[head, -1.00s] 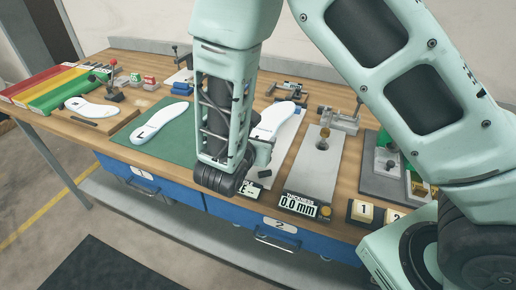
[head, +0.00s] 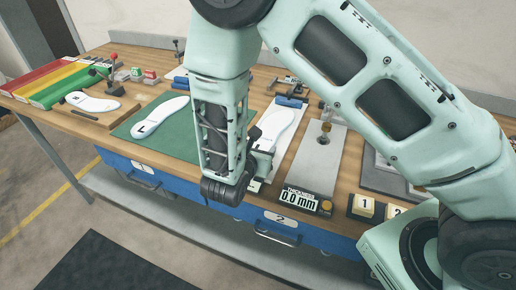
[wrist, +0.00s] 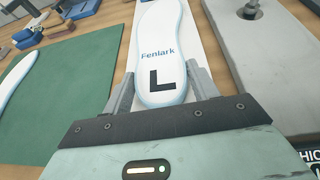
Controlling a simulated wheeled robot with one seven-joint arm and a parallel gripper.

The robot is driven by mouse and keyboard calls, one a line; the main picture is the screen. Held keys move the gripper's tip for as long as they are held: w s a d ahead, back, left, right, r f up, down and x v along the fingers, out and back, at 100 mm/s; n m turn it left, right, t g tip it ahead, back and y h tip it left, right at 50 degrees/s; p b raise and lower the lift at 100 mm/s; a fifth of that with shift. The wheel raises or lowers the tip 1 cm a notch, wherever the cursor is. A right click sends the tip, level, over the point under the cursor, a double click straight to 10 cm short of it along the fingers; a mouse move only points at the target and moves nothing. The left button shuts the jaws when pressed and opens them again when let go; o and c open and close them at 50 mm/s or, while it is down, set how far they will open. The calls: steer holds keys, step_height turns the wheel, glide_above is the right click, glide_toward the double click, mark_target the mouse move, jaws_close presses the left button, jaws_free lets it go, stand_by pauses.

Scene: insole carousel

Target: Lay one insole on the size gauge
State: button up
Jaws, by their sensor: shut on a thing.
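A white insole (wrist: 163,50) marked "Fenlark" and "L" sits heel-first between the fingers of my gripper (wrist: 160,95) in the wrist view. The gripper is shut on its heel. The insole is over the long white board of the size gauge (wrist: 205,60), roughly in line with it; whether it touches the board I cannot tell. In the head view the insole (head: 277,124) shows right of my forearm, and my gripper (head: 258,163) is partly hidden by the wrist.
Another L insole (head: 158,117) lies on a green mat (head: 188,145), left. A third insole (head: 92,102) is farther left. A grey plate with a thickness display (head: 300,197) stands close on the right. Numbered blocks (head: 364,206) are beyond it.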

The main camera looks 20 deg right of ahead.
steer(key=shift+f, duration=0.25)
steer(key=o, duration=1)
steer(key=shift+c, duration=0.2)
